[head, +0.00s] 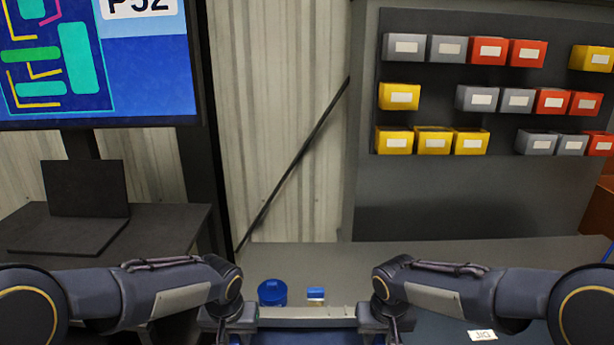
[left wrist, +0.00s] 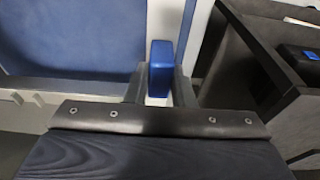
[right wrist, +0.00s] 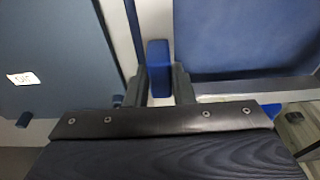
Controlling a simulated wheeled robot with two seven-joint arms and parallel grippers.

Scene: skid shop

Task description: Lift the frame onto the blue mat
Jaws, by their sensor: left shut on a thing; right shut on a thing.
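The frame (head: 305,316) shows in the head view as a light grey bar between my two grippers. In the left wrist view, my left gripper (left wrist: 160,92) is shut on a blue grip on the frame's grey side (left wrist: 163,18). In the right wrist view, my right gripper (right wrist: 160,92) is shut on a matching blue grip. A brighter blue surface (right wrist: 240,40) shows inside the frame; I cannot tell whether it belongs to the frame. A dark blue surface, seemingly the mat (right wrist: 65,50), with a white label lies beside the frame on my right. The frame's height above the surface is unclear.
A blue round container (head: 272,293) and a small blue-and-white item (head: 316,296) stand on the grey bench (head: 330,258) behind the frame. A dark table with a laptop (head: 85,195) is at the left. Bins (head: 396,96) hang on the back panel.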

